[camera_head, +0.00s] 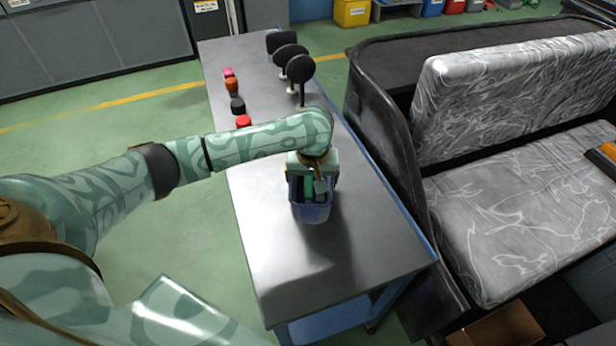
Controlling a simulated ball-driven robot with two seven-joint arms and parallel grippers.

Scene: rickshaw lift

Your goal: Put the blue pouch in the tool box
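A small blue open-topped container (312,213) stands on the grey metal table, toward its near half. I cannot tell whether it is the pouch or the tool box. My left arm reaches in from the left, and my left gripper (314,188) points down at the top of this container. Its fingers overlap the container's opening and rim, so I cannot tell whether they are open or shut on anything. No other blue pouch is clearly visible. My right gripper is not in view.
The table (275,255) also bears several small red, orange and black items (237,105) and black round-headed pieces (300,69) at its far end. A rickshaw with a silvery seat (520,220) stands close on the right. A brown open box (497,328) is at the bottom right.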

